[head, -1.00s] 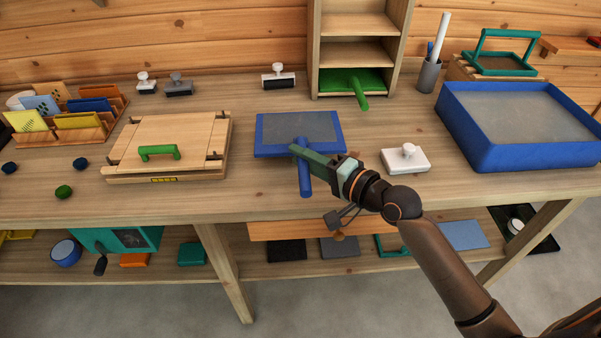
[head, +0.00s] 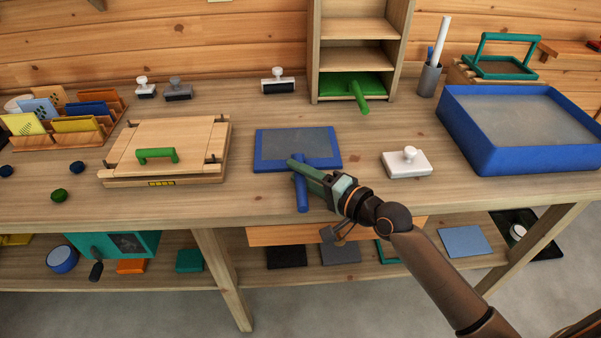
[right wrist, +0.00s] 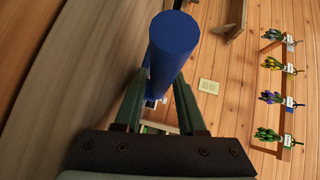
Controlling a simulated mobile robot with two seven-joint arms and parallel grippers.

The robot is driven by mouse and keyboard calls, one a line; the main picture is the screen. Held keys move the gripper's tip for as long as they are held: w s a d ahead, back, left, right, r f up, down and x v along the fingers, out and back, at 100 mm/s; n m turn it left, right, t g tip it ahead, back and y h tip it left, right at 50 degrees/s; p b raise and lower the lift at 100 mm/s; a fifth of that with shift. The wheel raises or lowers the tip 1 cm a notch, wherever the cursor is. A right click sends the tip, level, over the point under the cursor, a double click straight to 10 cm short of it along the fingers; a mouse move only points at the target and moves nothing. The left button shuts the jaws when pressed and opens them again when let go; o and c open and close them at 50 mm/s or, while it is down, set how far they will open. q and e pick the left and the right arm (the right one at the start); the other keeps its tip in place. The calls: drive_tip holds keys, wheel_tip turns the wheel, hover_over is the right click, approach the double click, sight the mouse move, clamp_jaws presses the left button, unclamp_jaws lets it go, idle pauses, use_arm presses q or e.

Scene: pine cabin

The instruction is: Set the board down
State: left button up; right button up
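The board (head: 258,162) is a grey panel in a blue frame with a blue handle (head: 302,198) pointing toward the front of the workbench. It lies level over the middle of the bench top; I cannot tell whether it touches the wood or is slightly above it. My right gripper (head: 306,168) reaches in from the right and is shut on the handle. In the right wrist view the blue handle (right wrist: 172,45) passes between the two green fingers (right wrist: 157,105). My left gripper is in neither view.
A wooden box with green handle (head: 156,155) stands left of the board. A white stamp (head: 407,165) stands right, and a large blue tray (head: 520,160) farther right. A shelf rack (head: 357,55) holding a green board (head: 350,88) is behind. Bare wood surrounds the board.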

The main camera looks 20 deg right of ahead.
drive_tip(key=shift+s+r, duration=0.1)
drive_tip(key=shift+r, duration=0.1)
drive_tip(key=v, duration=1.1)
drive_tip(key=shift+s+d, duration=0.25)
drive_tip(key=shift+s, duration=0.1)
